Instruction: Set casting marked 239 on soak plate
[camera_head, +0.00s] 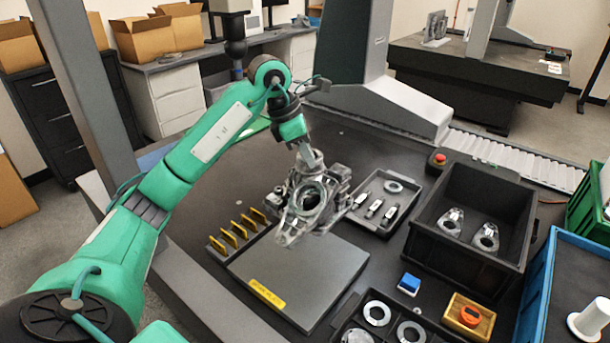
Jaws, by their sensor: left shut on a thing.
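The soak plate (318,275) is a flat grey slab with a yellow label on its front edge, lying on the dark table. My left gripper (308,208) is above the plate's back part, pointing down, and is shut on a light grey metal casting (292,236). The gripper hides part of the casting, and no number can be read on it. I cannot tell whether the casting touches the plate. Two similar castings, one left (451,222) and one right (486,238), lie in a black crate (428,238). My right gripper is not in view.
A rack of yellow pieces (238,231) stands left of the plate. A grey tray (368,218) with small parts lies behind right. A black tray with rings (378,313), a blue block (409,284) and an orange-topped box (469,317) are in front right. A machine column (357,60) rises behind.

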